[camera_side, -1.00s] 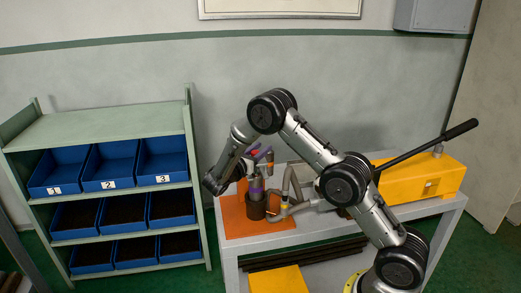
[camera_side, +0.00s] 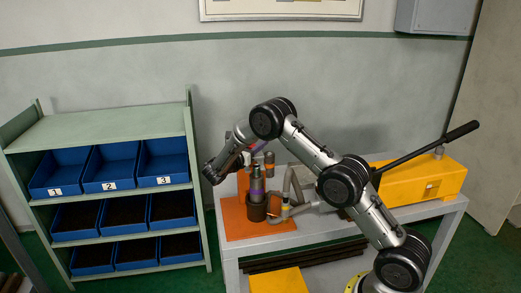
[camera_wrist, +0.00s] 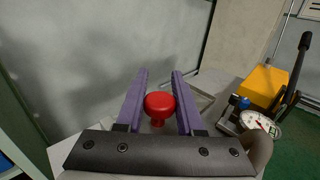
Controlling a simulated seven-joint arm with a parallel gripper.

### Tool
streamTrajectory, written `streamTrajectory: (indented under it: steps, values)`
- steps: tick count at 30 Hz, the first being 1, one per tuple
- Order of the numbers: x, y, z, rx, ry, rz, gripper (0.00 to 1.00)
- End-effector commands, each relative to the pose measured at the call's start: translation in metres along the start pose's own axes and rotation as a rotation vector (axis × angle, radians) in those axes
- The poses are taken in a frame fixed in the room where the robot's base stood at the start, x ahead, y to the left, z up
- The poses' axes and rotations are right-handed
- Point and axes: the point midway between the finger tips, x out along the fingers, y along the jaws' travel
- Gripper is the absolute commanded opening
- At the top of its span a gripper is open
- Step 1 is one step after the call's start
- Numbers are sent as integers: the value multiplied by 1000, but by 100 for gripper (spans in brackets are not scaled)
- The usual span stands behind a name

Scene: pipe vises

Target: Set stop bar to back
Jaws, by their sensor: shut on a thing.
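In the wrist view a red round knob (camera_wrist: 159,105) sits between the two purple fingers of my gripper (camera_wrist: 159,88). My gripper is shut on this knob. The bar that the knob belongs to is hidden. In the side view my gripper (camera_side: 246,157) is at the top left of the upright vise assembly (camera_side: 257,190), with a small patch of red showing there. My wrist partly covers this contact. The vise assembly has a dark round base and a purple-grey upper part.
The vise stands on an orange plate (camera_side: 236,222) on a grey bench (camera_side: 335,228). Bent grey pipework (camera_side: 290,190) is just to its right. A yellow unit with a long black lever (camera_side: 430,147) is at the bench's right. A shelf with blue bins (camera_side: 115,165) stands left.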

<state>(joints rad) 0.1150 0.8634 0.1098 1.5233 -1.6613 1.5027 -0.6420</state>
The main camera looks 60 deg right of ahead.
Motion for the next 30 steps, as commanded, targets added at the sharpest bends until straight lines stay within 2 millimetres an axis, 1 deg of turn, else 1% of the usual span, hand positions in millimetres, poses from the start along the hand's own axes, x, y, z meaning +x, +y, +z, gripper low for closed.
streamTrajectory:
  steps: [1,3,6,9,20,21,25,26,30]
  values:
    - [7,8,-1,3,1,2,0]
    - [16,17,-1,4,1,1,0]
    - [25,26,-1,2,2,3,0]
    - [31,32,-1,1,1,4,0]
    - [35,36,0,2,-1,8,0]
    - [35,36,1,3,-1,8,40]
    - [34,35,1,3,-1,6,64]
    - [34,35,1,3,-1,6,65]
    - [34,34,0,2,-1,4,65]
